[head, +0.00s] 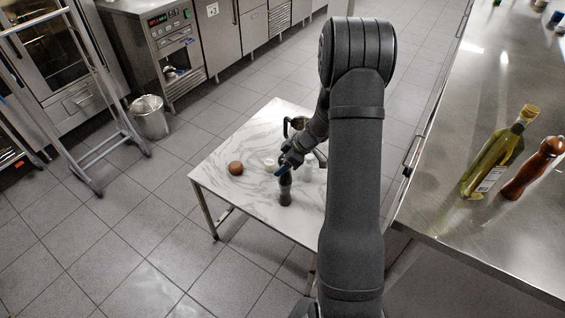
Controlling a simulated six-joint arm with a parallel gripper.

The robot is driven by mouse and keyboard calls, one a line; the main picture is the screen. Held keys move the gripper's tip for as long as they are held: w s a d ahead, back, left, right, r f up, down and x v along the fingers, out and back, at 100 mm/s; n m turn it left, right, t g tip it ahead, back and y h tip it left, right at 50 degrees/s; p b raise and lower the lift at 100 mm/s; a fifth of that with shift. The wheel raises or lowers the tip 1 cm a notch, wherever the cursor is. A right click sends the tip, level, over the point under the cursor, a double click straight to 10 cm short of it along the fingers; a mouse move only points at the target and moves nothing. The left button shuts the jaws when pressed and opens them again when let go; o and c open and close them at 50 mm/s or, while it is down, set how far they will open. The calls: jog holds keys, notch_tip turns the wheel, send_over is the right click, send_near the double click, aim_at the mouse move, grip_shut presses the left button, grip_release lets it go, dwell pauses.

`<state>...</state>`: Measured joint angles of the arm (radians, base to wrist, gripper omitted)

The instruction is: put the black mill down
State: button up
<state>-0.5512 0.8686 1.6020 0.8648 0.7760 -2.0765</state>
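The black mill (285,190) is dark and stands upright at the front part of the white marble-topped table (225,181). My gripper (285,168) is at the mill's upper end, with its fingers around or against it. The fingers are small and dark here, and the mill's top is hidden by them. The gripper looks shut on the mill. Whether the mill's base touches the table or hangs just above it, I cannot tell.
A brown round object (236,168) lies left of the mill. A steel counter at right holds an oil bottle (492,160) and a brown mill (532,169).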

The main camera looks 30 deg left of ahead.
jog(key=shift+o, duration=0.9)
jog(key=shift+r, duration=0.25)
jog(key=v, duration=1.1)
jog(key=shift+d+r, duration=0.2)
jog(key=shift+r, duration=0.15)
jog(key=shift+w, duration=0.1)
